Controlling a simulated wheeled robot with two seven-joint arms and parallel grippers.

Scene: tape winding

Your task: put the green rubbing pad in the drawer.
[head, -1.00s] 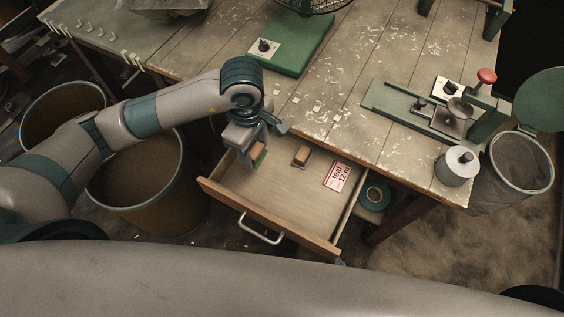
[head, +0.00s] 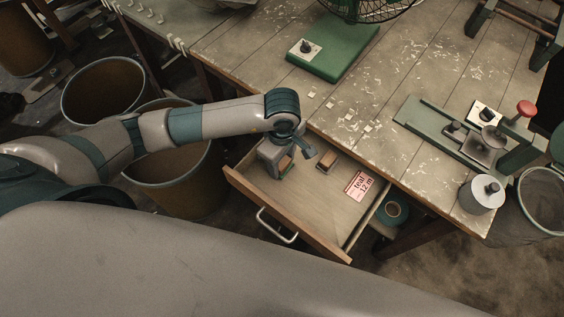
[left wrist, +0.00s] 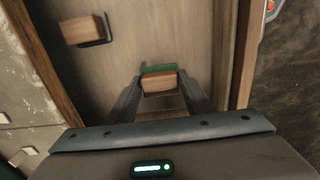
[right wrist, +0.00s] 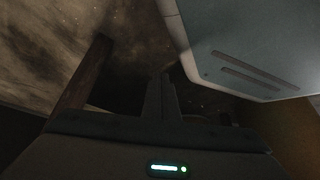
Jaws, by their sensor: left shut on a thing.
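The green rubbing pad (head: 286,166) is a small wooden block with a green face. My left gripper (head: 284,160) is shut on it, over the left part of the open drawer (head: 287,216). In the left wrist view the pad (left wrist: 158,82) sits between the two fingers, with its green side at the far edge. I cannot tell whether it touches the drawer floor. My right gripper (right wrist: 160,95) shows only in the right wrist view, with its fingers together and nothing seen between them.
A second wooden block (head: 325,161) and a pink card (head: 359,185) lie in the drawer. A teal tape roll (head: 392,210) lies right of the drawer. The worktable (head: 400,160) stands behind, with a green fan base (head: 333,50). Bins (head: 103,88) stand left.

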